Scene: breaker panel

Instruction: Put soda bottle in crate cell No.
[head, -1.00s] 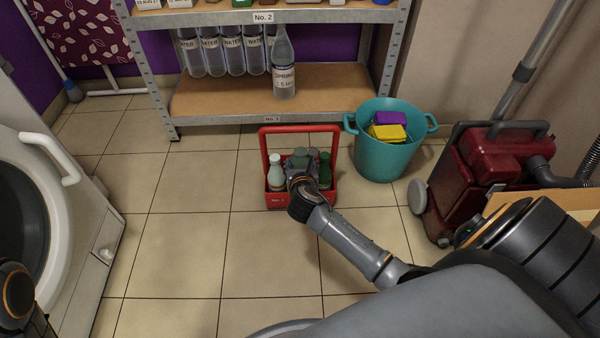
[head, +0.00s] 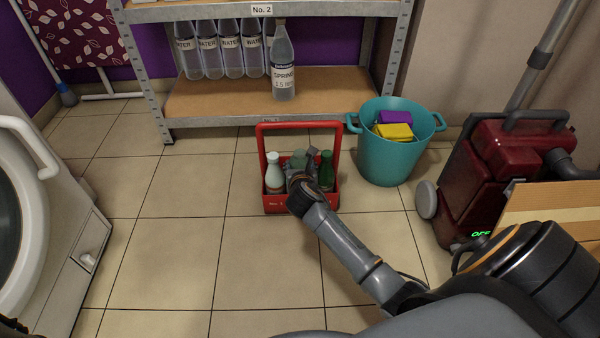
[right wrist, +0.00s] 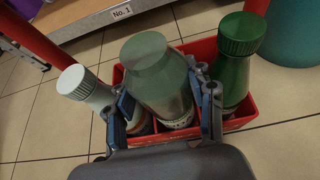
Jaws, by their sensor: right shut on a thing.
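My right gripper (head: 300,176) is at the crate's middle, shut on the grey-green bottle. In the right wrist view the fingers flank this bottle (right wrist: 157,80), whose lower part is within or over the middle cell; whether it touches the bottom is hidden. My left gripper is out of view.
A teal tub (head: 388,158) with yellow and purple items stands right of the crate. A red machine (head: 500,175) is farther right. A metal shelf (head: 215,98) with large bottles is behind. A white washer (head: 45,220) is at left. Floor in front of the crate is clear.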

